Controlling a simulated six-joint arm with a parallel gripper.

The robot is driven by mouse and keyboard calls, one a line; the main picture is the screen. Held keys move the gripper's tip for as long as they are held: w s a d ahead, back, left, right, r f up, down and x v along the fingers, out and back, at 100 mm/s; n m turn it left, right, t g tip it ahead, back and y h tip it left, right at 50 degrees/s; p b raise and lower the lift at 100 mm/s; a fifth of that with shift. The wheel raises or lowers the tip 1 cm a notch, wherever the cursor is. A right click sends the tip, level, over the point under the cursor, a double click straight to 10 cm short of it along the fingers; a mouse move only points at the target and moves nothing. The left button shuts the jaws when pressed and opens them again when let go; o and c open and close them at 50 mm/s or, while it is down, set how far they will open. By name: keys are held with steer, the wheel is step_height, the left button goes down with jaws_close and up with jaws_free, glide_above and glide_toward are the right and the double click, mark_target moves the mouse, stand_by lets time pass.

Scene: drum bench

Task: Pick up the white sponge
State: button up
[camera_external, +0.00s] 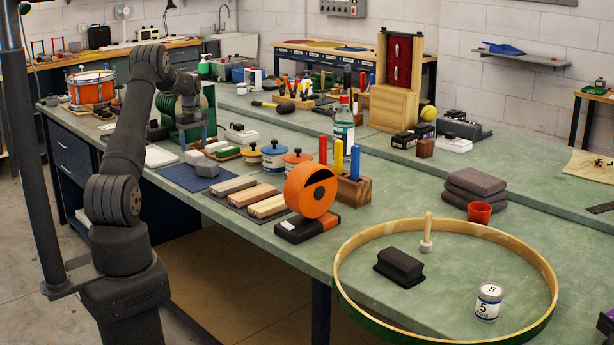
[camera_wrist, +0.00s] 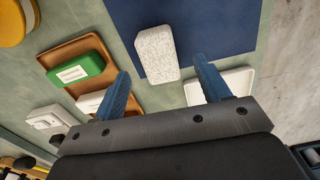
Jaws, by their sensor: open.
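A white speckled block, which looks like the white sponge (camera_wrist: 157,53), lies partly over the edge of a dark blue mat (camera_wrist: 213,28). In the wrist view it shows between and beyond the fingertips of my gripper (camera_wrist: 162,68). The gripper is open, with nothing held between its fingers. In the external view my gripper (camera_external: 196,139) points down above the left part of the bench; a pale block (camera_external: 194,157) below it seems to be the same sponge. The gap in height between fingers and sponge is hard to judge.
Beside the sponge, a brown tray (camera_wrist: 57,51) holds a green block (camera_wrist: 75,69) and another white block (camera_wrist: 89,101), partly hidden by a finger. A white tray (camera_wrist: 236,82) lies right of it. Lidded pots (camera_external: 274,158) and wooden blocks (camera_external: 233,187) stand nearby.

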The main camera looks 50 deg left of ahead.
mark_target(194, 153)
steer(key=shift+w+a+f, duration=0.1)
steer(key=shift+a+f, duration=0.05)
steer(key=shift+f, duration=2.75)
steer(key=c, duration=1)
